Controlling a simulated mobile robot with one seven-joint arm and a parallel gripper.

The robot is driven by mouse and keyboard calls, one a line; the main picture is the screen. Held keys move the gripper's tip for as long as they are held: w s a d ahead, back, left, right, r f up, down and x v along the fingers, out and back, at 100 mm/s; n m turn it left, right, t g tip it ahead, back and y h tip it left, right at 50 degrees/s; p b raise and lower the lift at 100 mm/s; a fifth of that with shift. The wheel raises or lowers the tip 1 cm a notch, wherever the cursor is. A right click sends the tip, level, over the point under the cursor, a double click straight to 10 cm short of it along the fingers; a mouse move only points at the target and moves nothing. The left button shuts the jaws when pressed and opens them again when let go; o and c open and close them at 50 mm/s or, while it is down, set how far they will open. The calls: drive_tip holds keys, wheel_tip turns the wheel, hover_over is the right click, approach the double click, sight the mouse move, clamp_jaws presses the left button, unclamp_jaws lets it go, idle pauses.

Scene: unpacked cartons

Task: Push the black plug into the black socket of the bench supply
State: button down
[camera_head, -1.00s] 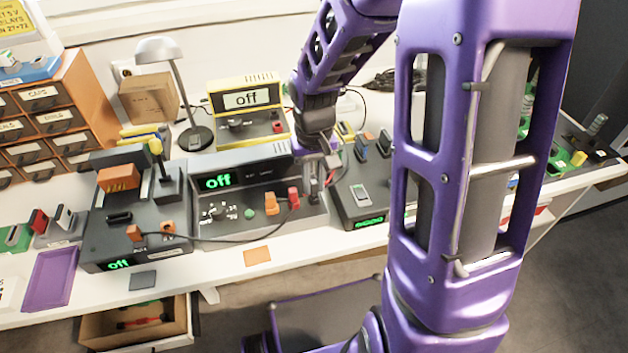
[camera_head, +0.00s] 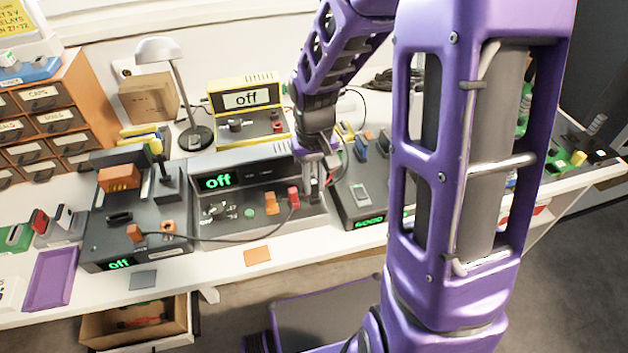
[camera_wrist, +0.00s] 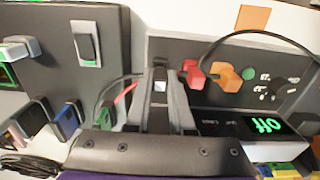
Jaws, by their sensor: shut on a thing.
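The bench supply (camera_head: 233,207) is a dark grey box with a green "off" display, in the middle of the bench. My gripper (camera_head: 315,188) is upright over the right end of its sloping front panel. In the wrist view my gripper (camera_wrist: 161,88) is shut on the black plug (camera_wrist: 160,73), right beside the red plug. The black socket is hidden under the plug and fingers, so I cannot tell how deep the plug sits. The red plug (camera_head: 293,198) stands in the panel, with an orange plug (camera_head: 271,204) to its left.
A dark device (camera_head: 357,200) stands close on the right and another (camera_head: 95,238) on the left. A yellow-framed supply (camera_head: 217,102) and a lamp (camera_head: 182,90) stand behind. A black cable (camera_head: 235,240) loops in front of the bench supply.

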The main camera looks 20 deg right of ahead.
drive_tip(key=shift+f+b, duration=0.45)
drive_tip(key=shift+f, duration=0.25)
idle(1.1)
drive_tip(key=c, duration=0.7)
unclamp_jaws()
